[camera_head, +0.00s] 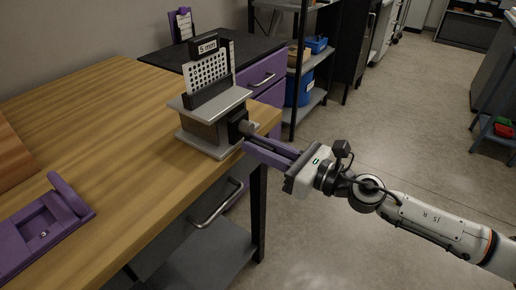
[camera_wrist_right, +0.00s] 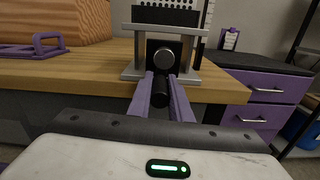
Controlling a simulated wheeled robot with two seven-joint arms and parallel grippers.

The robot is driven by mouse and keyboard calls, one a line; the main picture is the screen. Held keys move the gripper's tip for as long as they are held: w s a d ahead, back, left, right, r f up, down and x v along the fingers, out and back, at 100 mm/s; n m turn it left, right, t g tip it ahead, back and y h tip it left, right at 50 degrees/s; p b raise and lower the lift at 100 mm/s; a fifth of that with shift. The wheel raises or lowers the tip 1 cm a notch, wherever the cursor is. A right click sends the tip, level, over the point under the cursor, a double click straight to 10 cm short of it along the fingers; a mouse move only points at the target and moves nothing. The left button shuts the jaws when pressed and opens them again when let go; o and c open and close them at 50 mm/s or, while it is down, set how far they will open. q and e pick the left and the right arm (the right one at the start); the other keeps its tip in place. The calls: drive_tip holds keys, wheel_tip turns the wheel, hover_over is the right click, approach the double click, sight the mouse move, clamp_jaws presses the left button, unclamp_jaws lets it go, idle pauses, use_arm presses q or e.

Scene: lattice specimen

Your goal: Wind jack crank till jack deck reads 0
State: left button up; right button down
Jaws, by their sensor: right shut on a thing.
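The jack (camera_head: 205,134) stands near the right edge of the wooden table, with a grey top deck (camera_head: 232,99) and a grey base plate. A perforated white lattice panel (camera_head: 208,72) stands in a black holder on the deck. Above it a black display (camera_head: 202,46) reads "5 mm". The jack crank has a round grey hub (camera_wrist_right: 164,58) on a black block, with a black handle (camera_wrist_right: 158,96) below the hub. My right gripper (camera_head: 247,142) is shut on this handle; its purple fingers (camera_wrist_right: 160,90) lie either side of it in the wrist view. My left gripper is out of view.
A purple tray marked "3" (camera_head: 16,249) and a brown wooden piece (camera_head: 12,160) lie on the left of the table (camera_head: 120,115). A purple drawer cabinet (camera_head: 268,77) and a shelf with blue bins (camera_head: 302,88) stand behind. The floor at right is clear around my arm.

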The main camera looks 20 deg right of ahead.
drive_tip(key=shift+w+d+n, duration=0.1)
drive_tip(key=shift+d+n, duration=0.05)
drive_tip(key=shift+n, duration=0.25)
drive_tip(key=c, duration=1.6)
unclamp_jaws()
drive_tip(key=shift+s+d+f+b, duration=0.15)
drive_tip(key=shift+s+d+b, duration=0.15)
drive_tip(key=shift+s+b, duration=0.15)
drive_tip(key=b+v, duration=0.4)
drive_tip(key=v, duration=0.5)
drive_tip(key=shift+s+d+b, duration=0.1)
drive_tip(key=shift+b, duration=0.25)
